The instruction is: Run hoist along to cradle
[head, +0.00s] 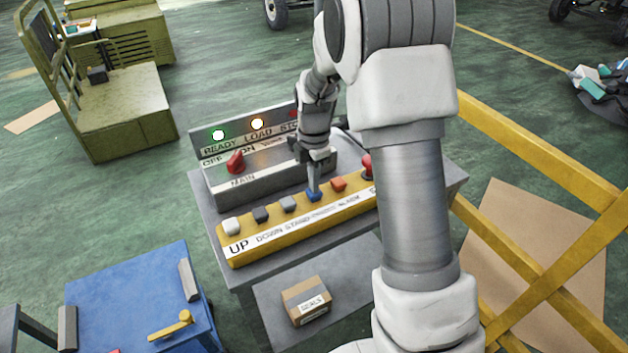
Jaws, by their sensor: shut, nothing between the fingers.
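A yellow control box (262,251) lies on a grey table. It carries a white button (231,226) above the UP label, grey buttons (261,215), a blue button (314,196) and a red button (339,184). My gripper (315,188) is shut and empty, pointing down with its tips at the blue button; I cannot tell whether it is pressed. Behind, a grey panel has a red MAIN switch (235,161). I cannot identify a hoist or cradle.
A red knob (367,166) at the box's right end is partly hidden by my arm. A cardboard carton (306,301) sits on the lower shelf. Yellow barrier rails (540,145) stand right, a blue cabinet (130,290) front left, an olive-green machine (125,110) back left.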

